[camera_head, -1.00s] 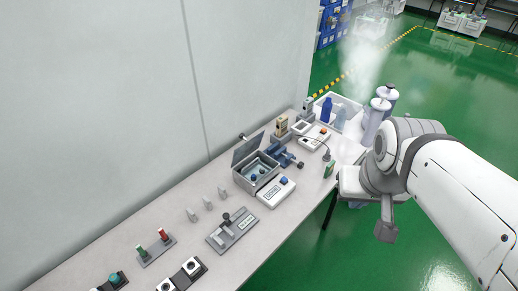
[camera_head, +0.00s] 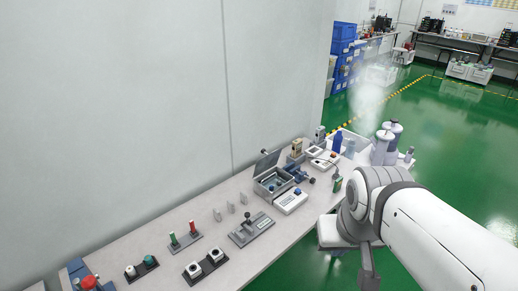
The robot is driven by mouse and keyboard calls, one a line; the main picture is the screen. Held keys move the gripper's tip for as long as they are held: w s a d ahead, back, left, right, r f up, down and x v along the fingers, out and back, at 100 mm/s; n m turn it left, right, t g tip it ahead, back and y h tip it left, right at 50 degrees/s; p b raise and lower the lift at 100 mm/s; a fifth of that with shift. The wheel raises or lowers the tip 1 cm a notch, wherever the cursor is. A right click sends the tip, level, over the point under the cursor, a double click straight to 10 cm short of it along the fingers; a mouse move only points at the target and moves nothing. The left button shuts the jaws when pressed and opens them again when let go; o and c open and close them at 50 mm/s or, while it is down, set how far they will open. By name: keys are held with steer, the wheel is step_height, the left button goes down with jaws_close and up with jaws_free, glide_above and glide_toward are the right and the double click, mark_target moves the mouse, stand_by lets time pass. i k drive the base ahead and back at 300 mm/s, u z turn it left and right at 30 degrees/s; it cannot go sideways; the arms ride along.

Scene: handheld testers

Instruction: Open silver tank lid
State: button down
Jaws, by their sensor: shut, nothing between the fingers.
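The silver tank (camera_head: 274,186) is a small grey metal box on the bench, near the middle of the picture. Its lid (camera_head: 266,163) stands raised and tilted back at the left rear edge, so the tank is open at the top. A bluish inside shows, with small details I cannot make out. My white arm reaches in from the right and ends in grey joints well to the right of the tank, apart from it. I cannot make out any gripper fingers.
A white tester (camera_head: 291,201) sits right in front of the tank, and a blue clamp-like device (camera_head: 298,172) is beside it. A lever fixture (camera_head: 250,229) stands nearer. A wall (camera_head: 150,110) runs behind the bench. Pale flasks (camera_head: 386,142) and a bin are at the far end.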

mark_target(264, 164)
steer(key=u, duration=0.15)
steer(key=i, duration=1)
steer(key=u, duration=0.05)
